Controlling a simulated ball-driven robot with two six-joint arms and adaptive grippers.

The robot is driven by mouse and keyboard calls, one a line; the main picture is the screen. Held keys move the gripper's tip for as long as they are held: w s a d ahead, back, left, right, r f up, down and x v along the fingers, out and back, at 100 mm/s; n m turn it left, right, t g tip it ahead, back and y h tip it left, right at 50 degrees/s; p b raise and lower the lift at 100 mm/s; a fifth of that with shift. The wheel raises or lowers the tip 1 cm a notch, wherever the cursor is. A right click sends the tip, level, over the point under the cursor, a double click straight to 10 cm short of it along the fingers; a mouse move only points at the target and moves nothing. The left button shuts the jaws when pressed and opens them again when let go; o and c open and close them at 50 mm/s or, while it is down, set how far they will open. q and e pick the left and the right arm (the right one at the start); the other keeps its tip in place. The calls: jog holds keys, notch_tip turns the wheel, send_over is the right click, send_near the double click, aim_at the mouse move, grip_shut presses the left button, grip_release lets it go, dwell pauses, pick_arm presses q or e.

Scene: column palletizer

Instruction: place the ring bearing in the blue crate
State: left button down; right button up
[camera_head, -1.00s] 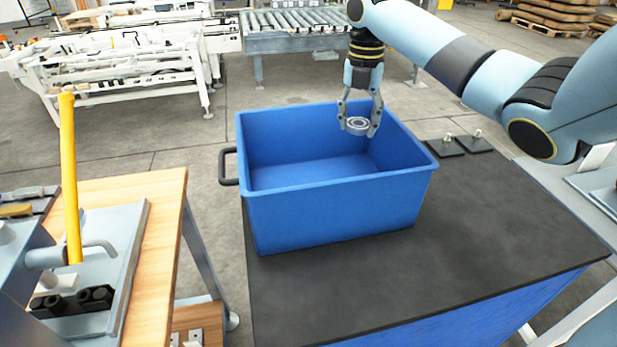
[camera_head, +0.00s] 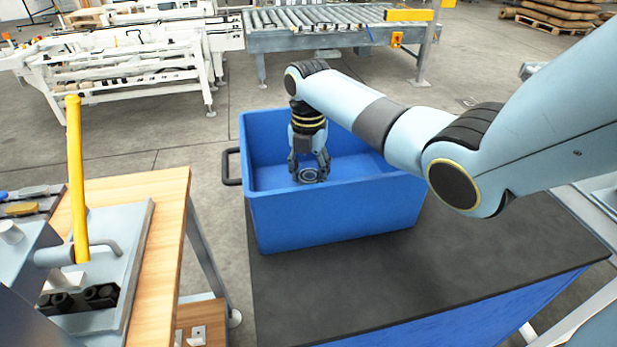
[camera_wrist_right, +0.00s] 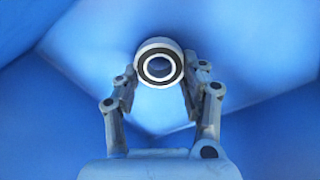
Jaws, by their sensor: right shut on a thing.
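The ring bearing (camera_head: 309,175) is a small metal ring with a dark inner band. It also shows in the right wrist view (camera_wrist_right: 160,66), between the fingertips. My right gripper (camera_head: 309,172) points down inside the blue crate (camera_head: 335,213) and is shut on the bearing. The bearing is below the crate's rim, near the crate's floor; I cannot tell whether it touches it. The right wrist view shows the gripper (camera_wrist_right: 158,80) with only blue crate surfaces around it. The crate stands open on a black-topped table, and its visible inside holds nothing else. My left gripper is not in view.
The black tabletop (camera_head: 420,255) is clear in front of the crate. A dark handle (camera_head: 231,167) sticks out from the crate's left side. A wooden bench (camera_head: 160,240) with a yellow lever (camera_head: 75,180) stands at left. A roller conveyor (camera_head: 320,38) is behind.

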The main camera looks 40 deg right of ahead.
jog(key=shift+f, duration=0.85)
jog(key=shift+f, duration=0.15)
jog(key=o, duration=1.3)
jog(key=shift+c, duration=0.2)
jog(key=shift+w+r, duration=0.1)
jog(key=shift+r, duration=0.55)
notch_tip(320, 180, up, 11)
